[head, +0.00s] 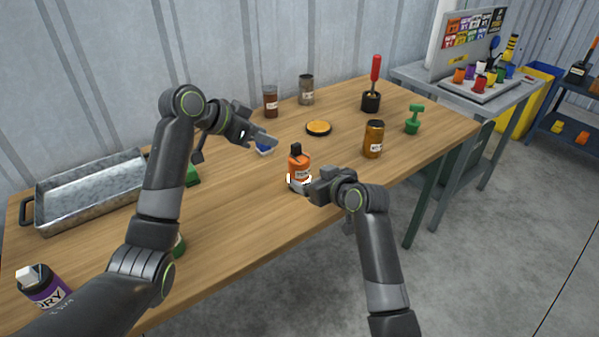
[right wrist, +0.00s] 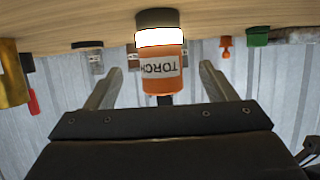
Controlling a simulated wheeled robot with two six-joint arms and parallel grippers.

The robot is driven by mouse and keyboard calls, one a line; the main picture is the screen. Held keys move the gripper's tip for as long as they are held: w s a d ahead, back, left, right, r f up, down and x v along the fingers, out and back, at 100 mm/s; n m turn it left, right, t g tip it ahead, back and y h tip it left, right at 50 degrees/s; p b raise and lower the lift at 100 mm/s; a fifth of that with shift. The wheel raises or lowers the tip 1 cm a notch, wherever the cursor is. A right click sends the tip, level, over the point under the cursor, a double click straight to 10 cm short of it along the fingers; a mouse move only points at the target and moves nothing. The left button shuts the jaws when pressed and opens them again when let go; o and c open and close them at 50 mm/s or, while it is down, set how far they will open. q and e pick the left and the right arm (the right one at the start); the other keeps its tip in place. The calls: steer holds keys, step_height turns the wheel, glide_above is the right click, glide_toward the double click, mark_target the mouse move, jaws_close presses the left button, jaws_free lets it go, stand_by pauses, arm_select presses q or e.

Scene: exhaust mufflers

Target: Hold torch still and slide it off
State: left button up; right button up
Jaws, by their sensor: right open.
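The torch (head: 299,163) stands upright on the wooden table, with an orange body, a black top and a bright white band near its base. In the right wrist view, which is upside down, the torch (right wrist: 162,72) shows its "TORCH" label and a dark base on the table. My right gripper (head: 309,187) is open beside the torch, its two fingers spread on either side of it in the wrist view, with gaps on both sides. My left gripper (head: 268,140) is above the table, behind and left of the torch; its jaw opening is unclear.
An amber jar (head: 373,140) and a green dumbbell-shaped object (head: 413,119) stand to the right. A yellow-topped disc (head: 318,128) lies behind. A metal tray (head: 90,190) is at left.

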mark_target(299, 172)
steer(key=shift+x, duration=3.55)
steer(key=c, duration=1.1)
